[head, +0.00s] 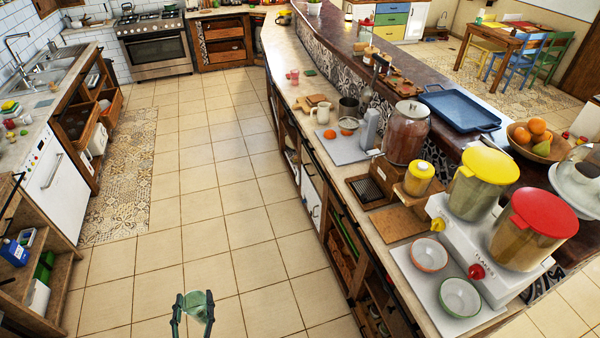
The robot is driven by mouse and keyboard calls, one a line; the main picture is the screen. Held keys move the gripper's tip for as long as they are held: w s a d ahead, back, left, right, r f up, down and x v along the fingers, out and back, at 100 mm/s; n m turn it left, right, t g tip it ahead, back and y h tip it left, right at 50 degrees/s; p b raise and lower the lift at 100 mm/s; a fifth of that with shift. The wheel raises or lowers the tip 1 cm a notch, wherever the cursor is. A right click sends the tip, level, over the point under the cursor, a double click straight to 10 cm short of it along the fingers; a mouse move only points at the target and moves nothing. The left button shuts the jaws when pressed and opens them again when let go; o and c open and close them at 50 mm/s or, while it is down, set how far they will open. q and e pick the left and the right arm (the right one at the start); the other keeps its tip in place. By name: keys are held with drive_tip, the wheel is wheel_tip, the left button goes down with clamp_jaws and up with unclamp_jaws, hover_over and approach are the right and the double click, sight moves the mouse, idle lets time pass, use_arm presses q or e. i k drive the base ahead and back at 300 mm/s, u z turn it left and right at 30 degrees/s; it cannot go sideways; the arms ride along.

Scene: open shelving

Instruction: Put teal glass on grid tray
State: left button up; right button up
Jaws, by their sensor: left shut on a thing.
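The teal glass (198,304) is at the bottom edge of the head view, in front of the tiled floor. My left gripper (193,312) is shut on it, and the lower part of both is cut off. The grid tray (367,190), dark with a gridded top, lies on the long counter at right of centre. It looks bare. The glass is well left of the tray and apart from it. My right gripper is not in view.
A brown board (398,223) lies in front of the tray, and a wooden box (388,174) stands to its right. Further right are a white dispenser (485,255) and two bowls (429,255). A grey scale-like slab (350,147) lies behind. The floor left of the counter is clear.

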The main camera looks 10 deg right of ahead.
sight(368, 188)
drive_tip(key=z, duration=0.65)
drive_tip(key=i, duration=0.75)
drive_tip(key=z, duration=1.2)
drive_tip(key=i, duration=0.25)
drive_tip(key=z, duration=0.15)
